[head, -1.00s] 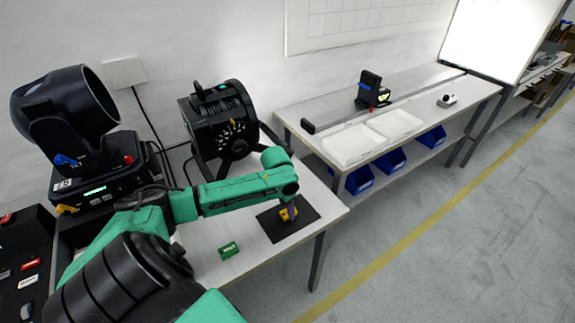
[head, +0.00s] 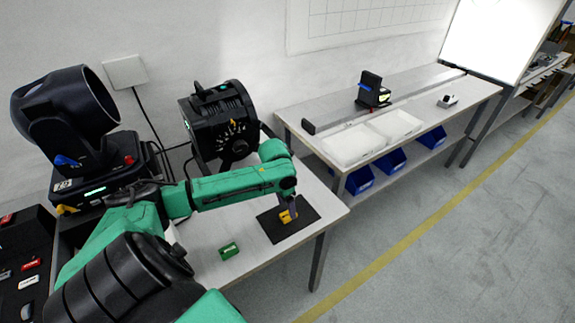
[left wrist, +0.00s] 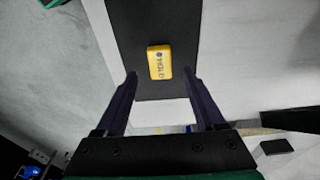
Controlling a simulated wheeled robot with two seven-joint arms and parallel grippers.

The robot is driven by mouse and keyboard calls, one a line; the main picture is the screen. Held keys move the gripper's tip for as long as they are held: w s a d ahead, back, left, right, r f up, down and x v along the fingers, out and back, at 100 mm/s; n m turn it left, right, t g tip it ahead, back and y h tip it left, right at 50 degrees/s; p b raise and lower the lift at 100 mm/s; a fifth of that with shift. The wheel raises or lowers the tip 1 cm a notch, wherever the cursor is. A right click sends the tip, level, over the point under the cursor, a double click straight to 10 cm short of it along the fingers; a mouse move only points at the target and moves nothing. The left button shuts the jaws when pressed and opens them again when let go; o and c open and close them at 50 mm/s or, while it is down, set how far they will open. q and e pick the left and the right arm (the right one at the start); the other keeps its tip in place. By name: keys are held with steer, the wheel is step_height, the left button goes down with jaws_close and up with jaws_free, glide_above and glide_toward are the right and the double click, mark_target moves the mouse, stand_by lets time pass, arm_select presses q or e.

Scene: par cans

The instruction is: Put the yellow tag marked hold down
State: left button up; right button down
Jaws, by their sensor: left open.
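The yellow tag (head: 286,216) lies on the dark mat (head: 309,216) near the front right corner of the near table. In the left wrist view the yellow tag (left wrist: 159,62) lies flat on the dark mat (left wrist: 150,22), with dark lettering on its face. My left gripper (head: 288,208) is above the mat, pointing down. In the left wrist view its fingers (left wrist: 160,75) are apart with nothing between them, and the tag shows just beyond the fingertips. My right gripper is not in view.
A green tag (head: 229,251) lies on the near table (head: 205,262), left of the mat. A round black lamp (head: 222,118) and a moving-head light (head: 65,120) stand behind my left arm. A second bench (head: 425,90) with white trays (head: 348,145) is at the right.

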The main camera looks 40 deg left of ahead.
mark_target(283, 218)
arm_select(q)
step_height(283, 218, up, 8)
steer(key=s, duration=0.1)
steer(key=shift+a+r, duration=0.2)
steer(key=shift+s, duration=0.15)
